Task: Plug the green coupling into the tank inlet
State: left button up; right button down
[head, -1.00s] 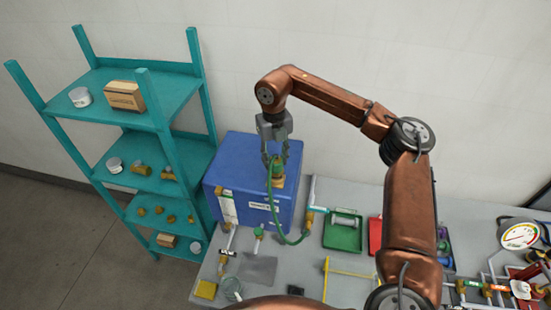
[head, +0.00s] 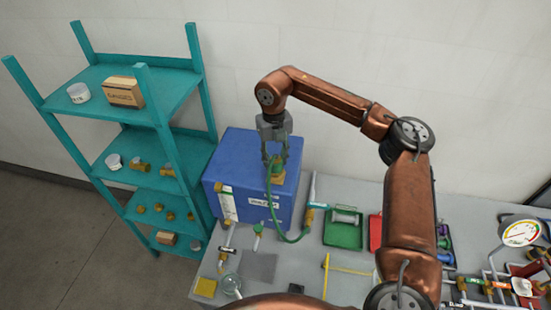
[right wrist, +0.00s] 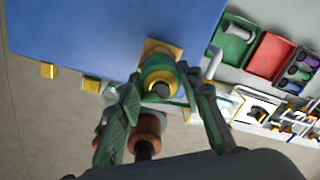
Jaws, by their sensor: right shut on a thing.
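The blue tank (head: 237,160) stands on the grey bench, with a square brass inlet (head: 279,179) at its top. The inlet shows as a yellow block in the right wrist view (right wrist: 152,47). My right gripper (head: 277,158) points down above the inlet and is shut on the green coupling (head: 277,168). The coupling is upright and lined up with the inlet, at or touching it; how deep it sits is hidden by the fingers. In the right wrist view the coupling (right wrist: 158,72) shows between the two fingers. A green hose (head: 274,212) hangs from it down the tank front. My left gripper is out of view.
A teal shelf (head: 165,120) with jars, boxes and brass fittings stands left of the bench. Green (head: 343,234) and red (head: 375,231) trays lie right of the tank. A gauge (head: 521,233) and piping stand at far right. A grey mat (head: 258,266) lies in front.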

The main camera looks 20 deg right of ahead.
jog(key=shift+f, duration=0.25)
jog(key=c, duration=1.3)
grip_release()
jog(key=shift+o, duration=0.2)
jog(key=r, duration=1.2)
jog(key=shift+a, duration=0.2)
